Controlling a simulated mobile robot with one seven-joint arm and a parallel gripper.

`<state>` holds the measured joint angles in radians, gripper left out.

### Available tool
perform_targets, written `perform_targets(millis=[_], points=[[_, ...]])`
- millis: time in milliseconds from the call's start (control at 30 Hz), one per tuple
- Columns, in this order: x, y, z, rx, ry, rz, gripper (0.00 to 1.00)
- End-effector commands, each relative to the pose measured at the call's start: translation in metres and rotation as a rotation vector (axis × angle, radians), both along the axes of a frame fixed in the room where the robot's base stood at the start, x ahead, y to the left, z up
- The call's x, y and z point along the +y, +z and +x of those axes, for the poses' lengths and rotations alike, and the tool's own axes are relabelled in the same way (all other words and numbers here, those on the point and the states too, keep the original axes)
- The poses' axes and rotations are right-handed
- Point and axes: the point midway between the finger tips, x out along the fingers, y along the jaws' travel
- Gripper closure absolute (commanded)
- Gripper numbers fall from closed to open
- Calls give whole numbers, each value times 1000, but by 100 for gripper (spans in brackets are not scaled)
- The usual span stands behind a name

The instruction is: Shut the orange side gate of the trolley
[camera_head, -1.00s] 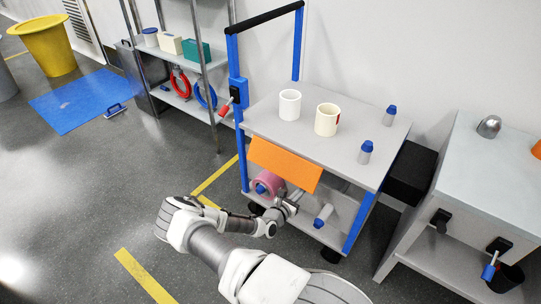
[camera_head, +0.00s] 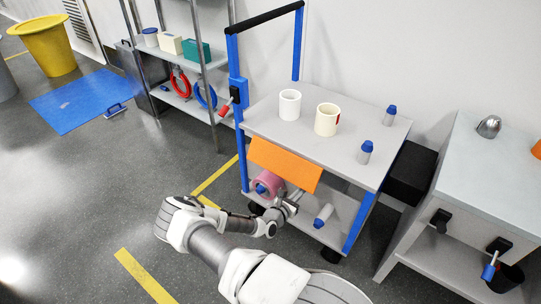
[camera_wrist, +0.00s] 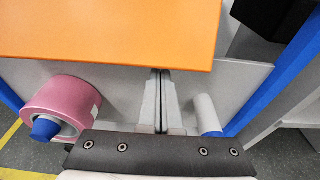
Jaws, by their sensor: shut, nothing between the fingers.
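The orange side gate (camera_head: 284,164) is a flat panel on the near side of the blue-posted trolley (camera_head: 375,174), along the edge of its upper shelf. It slants outward and down. In the wrist view the gate (camera_wrist: 110,30) fills the upper part. My gripper (camera_head: 296,195) is shut and empty, low in front of the trolley beneath the gate. In the wrist view the tips of my gripper (camera_wrist: 160,72) meet the gate's lower edge in the picture; I cannot tell whether they touch it.
A white mug (camera_head: 289,105), a cream mug (camera_head: 326,120) and two blue-capped bottles stand on the upper shelf. A pink roll (camera_wrist: 62,105) and a blue-capped bottle (camera_head: 323,216) lie on the lower shelf. A grey cabinet (camera_head: 480,160) stands to the right. Floor to the left is open.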

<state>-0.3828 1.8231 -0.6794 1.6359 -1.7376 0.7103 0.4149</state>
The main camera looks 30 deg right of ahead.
Motion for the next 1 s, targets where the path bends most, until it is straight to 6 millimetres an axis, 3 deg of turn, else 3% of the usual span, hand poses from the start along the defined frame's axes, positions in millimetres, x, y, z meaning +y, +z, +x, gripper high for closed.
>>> perform_targets(millis=[1000], points=[[12, 16, -5, -1, 0, -2, 100]])
